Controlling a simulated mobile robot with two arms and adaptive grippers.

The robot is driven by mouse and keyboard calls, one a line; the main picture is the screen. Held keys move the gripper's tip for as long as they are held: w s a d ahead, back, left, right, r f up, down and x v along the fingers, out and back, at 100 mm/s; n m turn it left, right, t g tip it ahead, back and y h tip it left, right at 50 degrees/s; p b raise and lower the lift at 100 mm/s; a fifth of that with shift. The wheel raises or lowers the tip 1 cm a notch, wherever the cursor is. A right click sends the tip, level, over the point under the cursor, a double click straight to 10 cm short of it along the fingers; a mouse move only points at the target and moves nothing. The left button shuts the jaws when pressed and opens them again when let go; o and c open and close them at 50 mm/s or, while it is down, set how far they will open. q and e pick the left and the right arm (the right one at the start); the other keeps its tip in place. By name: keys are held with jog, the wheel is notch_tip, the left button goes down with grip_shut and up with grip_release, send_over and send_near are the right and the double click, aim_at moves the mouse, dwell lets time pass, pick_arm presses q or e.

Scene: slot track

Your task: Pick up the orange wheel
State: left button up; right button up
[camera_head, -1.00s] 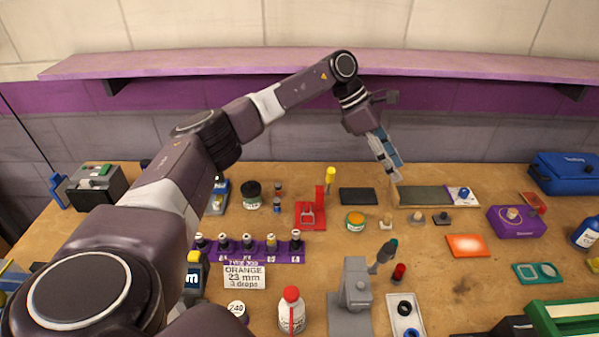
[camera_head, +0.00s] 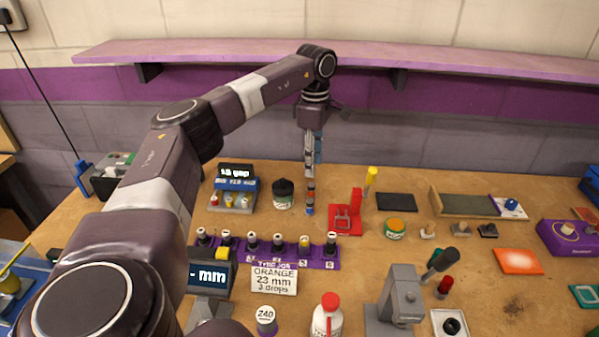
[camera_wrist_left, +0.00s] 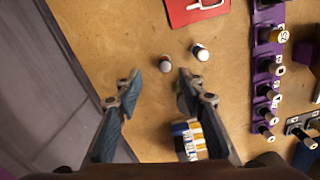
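I cannot single out an orange wheel with certainty. My left gripper (camera_head: 311,170) hangs fingers down near the back of the bench, behind the rack, above or beside two small bottles (camera_head: 310,197). In the left wrist view my left gripper (camera_wrist_left: 156,88) is open with nothing between its fingertips. My right gripper is not in view.
A red stand (camera_head: 345,218), a dark-lidded jar (camera_head: 283,194) and an orange-topped tin (camera_head: 394,228) stand around the gripper. A card (camera_head: 274,280) reading "ORANGE 23 mm 3 drops" is before the rack. A purple shelf (camera_head: 450,64) runs along the wall.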

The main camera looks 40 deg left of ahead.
aim_at(311, 184)
pick_arm(q)
jog(key=f, duration=0.2)
jog(key=f+p, duration=0.1)
jog(key=f, duration=0.1)
jog(key=s+f, duration=0.1)
jog(key=f, duration=0.2)
jog(key=shift+d, duration=0.1)
jog(key=shift+w+f, duration=0.1)
jog(key=shift+f, duration=0.35)
grip_shut()
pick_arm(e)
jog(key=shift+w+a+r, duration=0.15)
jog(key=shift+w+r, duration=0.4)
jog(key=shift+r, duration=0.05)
